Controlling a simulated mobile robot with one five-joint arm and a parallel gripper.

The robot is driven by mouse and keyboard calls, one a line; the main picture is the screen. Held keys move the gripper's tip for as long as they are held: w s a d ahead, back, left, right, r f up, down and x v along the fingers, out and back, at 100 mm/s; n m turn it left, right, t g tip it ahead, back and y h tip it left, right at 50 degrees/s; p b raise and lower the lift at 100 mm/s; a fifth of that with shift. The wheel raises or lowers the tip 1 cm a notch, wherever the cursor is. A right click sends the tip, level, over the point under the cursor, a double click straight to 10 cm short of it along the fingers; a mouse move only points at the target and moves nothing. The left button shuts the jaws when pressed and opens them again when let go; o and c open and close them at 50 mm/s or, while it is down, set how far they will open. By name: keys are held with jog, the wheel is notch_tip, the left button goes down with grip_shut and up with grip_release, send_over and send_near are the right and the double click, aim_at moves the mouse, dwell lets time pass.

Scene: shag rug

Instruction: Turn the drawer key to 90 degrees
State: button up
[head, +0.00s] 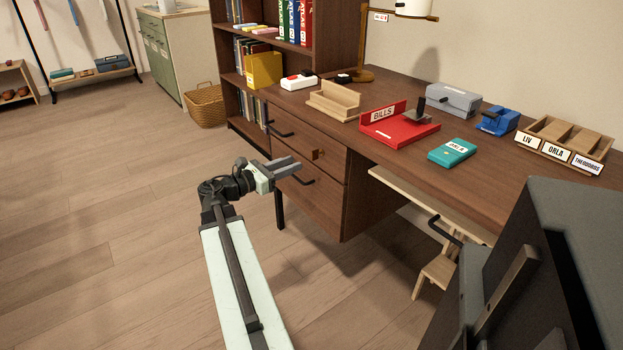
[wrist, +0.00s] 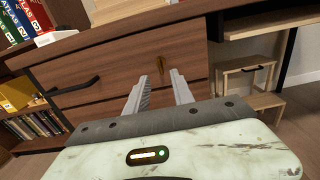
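The drawer key is a small brass piece at the lock (head: 318,154) on the wooden desk's drawer front (head: 330,170), in the head view. The key's angle is too small to read. My gripper (head: 287,167) points toward the drawer front, left of the lock in the head view. In the wrist view its two grey fingers (wrist: 158,80) are apart with nothing held between them. I cannot tell whether a finger touches the key.
Black drawer handles (head: 280,128) stick out near my gripper; another (wrist: 75,86) shows in the wrist view. The desk top (head: 480,170) carries a red BILLS tray (head: 400,133) and several other items. A wooden step stool (head: 437,272) stands under the desk. Floor at left is clear.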

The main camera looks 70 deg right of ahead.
aim_at(312, 156)
jog(key=x, duration=0.8)
jog(key=shift+r, duration=0.1)
grip_shut()
